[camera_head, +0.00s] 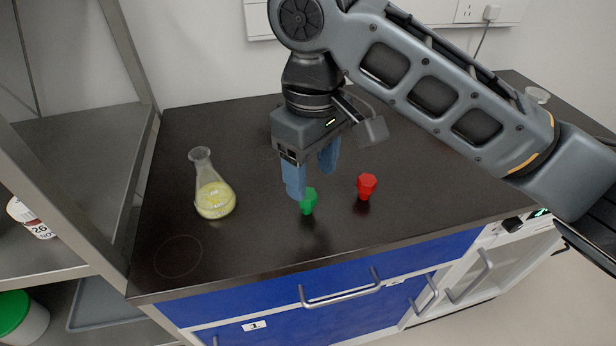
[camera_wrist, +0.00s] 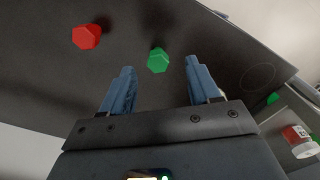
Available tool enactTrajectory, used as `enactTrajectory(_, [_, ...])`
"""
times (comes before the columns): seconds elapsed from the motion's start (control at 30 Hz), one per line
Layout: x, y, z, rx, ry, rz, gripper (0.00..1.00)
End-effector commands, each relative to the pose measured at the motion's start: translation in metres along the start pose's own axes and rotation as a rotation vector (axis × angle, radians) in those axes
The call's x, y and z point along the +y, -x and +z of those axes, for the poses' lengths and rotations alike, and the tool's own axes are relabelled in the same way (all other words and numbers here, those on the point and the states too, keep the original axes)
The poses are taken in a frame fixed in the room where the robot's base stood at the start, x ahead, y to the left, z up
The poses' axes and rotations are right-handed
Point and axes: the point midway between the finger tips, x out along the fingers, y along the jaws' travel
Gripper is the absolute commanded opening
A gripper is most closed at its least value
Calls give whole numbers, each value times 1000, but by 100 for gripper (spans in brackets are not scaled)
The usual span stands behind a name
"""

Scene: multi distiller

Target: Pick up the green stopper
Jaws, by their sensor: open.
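The green stopper (camera_head: 309,201) stands on the dark bench top, near its front edge. In the wrist view the green stopper (camera_wrist: 158,60) shows beyond and between my two fingertips, with none touching it there. My gripper (camera_head: 311,178) is open, with blue fingers pointing down, just above and behind the stopper in the head view. In the wrist view my gripper (camera_wrist: 158,75) has a wide empty gap between its fingers. A red stopper (camera_head: 367,186) stands to the right of the green one; it also shows in the wrist view (camera_wrist: 86,36).
A conical flask (camera_head: 214,196) with yellow contents stands on the bench to the left. A metal shelf rack (camera_head: 128,190) borders the bench's left side. Blue drawers (camera_head: 330,310) lie below the front edge. The bench front left is clear.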

Motion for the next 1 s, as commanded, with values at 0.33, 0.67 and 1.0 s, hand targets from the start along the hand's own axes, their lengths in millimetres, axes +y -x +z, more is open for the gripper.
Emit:
enactTrajectory(0.33, [1,-28,0,-4,-1,2,61])
enactTrajectory(0.67, [2,-70,-6,-5,-1,2,61])
enactTrajectory(1.0, [1,-78,-6,-2,0,2,61])
